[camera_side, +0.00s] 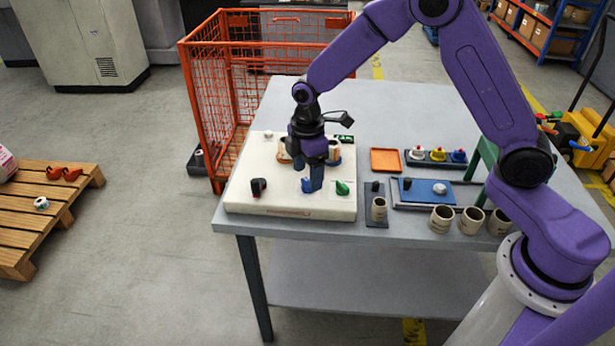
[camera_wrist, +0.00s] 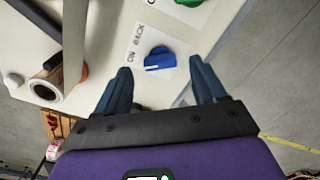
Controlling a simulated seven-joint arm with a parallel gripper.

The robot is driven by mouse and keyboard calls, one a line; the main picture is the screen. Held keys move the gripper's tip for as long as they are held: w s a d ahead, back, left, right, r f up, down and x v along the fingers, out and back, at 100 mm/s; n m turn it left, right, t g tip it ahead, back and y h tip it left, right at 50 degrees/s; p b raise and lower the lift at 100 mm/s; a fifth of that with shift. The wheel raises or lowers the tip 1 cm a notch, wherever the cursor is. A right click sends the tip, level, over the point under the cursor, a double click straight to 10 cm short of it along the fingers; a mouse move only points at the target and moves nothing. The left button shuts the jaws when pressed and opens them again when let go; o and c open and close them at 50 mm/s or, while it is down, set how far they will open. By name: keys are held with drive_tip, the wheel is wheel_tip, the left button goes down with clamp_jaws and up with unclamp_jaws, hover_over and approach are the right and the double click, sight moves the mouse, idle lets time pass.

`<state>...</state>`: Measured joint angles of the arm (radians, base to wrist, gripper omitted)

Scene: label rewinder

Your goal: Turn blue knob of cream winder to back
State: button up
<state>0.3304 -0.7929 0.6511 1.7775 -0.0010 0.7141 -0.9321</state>
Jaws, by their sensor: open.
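The cream winder (camera_side: 290,206) is a flat cream box on the near left of the table. Its blue knob (camera_side: 306,185) is on top near the front edge, partly hidden by my gripper (camera_side: 316,184) in the side view. My gripper (camera_wrist: 163,82) is open and empty there, with one dark blue finger on each side of the knob's line. Neither finger visibly touches it in that view.
A green knob (camera_side: 342,187) is right of the blue knob and a black knob (camera_side: 258,187) left. Rolls (camera_side: 334,151) stand behind on the winder. A small roll on a dark plate (camera_side: 378,209) and several cups (camera_side: 442,218) stand right. An orange tray (camera_side: 385,160) lies farther back.

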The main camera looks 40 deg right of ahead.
sight(307, 185)
drive_tip(key=shift+f, duration=1.2)
drive_tip(key=c, duration=1.1)
drive_tip(key=shift+o, duration=0.2)
drive_tip(key=shift+m, duration=0.4)
drive_tip(key=m, duration=0.6)
drive_tip(key=shift+m, duration=0.3)
drive_tip(key=m, duration=0.6)
drive_tip(key=shift+m, duration=0.4)
